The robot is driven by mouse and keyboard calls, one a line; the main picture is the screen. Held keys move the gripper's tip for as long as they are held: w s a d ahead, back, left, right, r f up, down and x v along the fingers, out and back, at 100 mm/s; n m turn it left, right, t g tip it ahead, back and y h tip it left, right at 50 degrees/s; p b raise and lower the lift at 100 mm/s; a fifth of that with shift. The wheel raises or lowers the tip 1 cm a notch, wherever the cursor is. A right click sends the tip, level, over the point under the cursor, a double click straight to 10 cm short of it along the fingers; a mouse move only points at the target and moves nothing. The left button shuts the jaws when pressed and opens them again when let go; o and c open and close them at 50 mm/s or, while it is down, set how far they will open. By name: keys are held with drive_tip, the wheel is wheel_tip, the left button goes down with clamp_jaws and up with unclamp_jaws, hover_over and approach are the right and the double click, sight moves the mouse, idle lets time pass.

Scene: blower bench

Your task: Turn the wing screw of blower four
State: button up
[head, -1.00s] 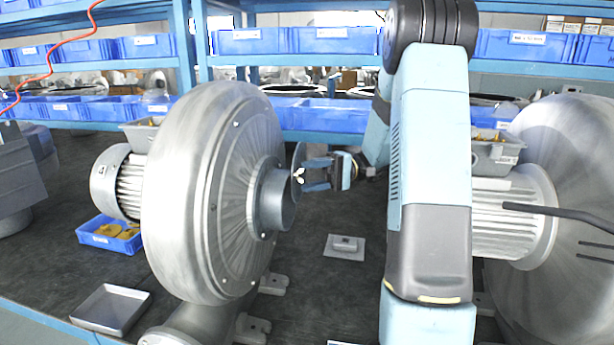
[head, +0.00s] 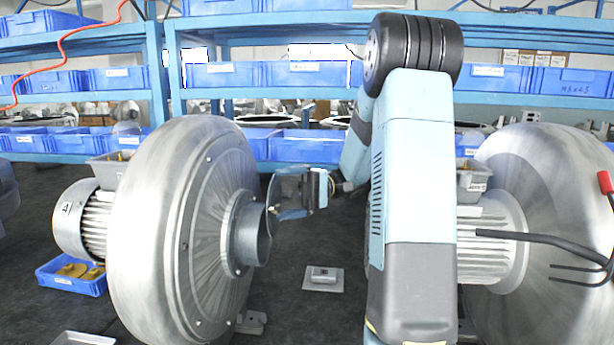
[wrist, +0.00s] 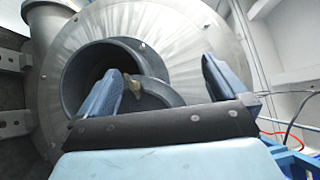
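Blower four (head: 165,230), a grey metal fan housing with a "4" on its motor (head: 68,208), stands at left in the head view. Its round inlet pipe (head: 255,235) faces my gripper (head: 290,195). The small brass-coloured wing screw (wrist: 131,84) shows there beside the left blue finger. My gripper (wrist: 160,70) is open, its fingers apart. In the head view the screw is hidden; contact with a finger cannot be told.
A second blower (head: 545,220) stands at right behind my arm. A small grey plate (head: 323,279) lies on the dark bench below my gripper. A blue bin with yellow parts (head: 72,277) sits under the motor. Shelves with blue bins line the back.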

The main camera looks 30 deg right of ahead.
wheel_tip(320, 180, up, 2)
drive_tip(key=shift+s+d, duration=0.1)
drive_tip(key=s+r, duration=0.1)
drive_tip(key=s, duration=0.1)
drive_tip(key=s+r, duration=0.2)
drive_tip(key=shift+c, duration=0.8)
drive_tip(key=s+r, duration=0.3)
drive_tip(key=s, duration=0.5)
drive_tip(key=shift+a+r, duration=0.2)
drive_tip(key=shift+a, duration=0.1)
idle(0.6)
drive_tip(key=shift+s+a+r, duration=0.1)
drive_tip(key=shift+s+r, duration=0.05)
drive_tip(key=shift+s, duration=0.2)
idle(0.4)
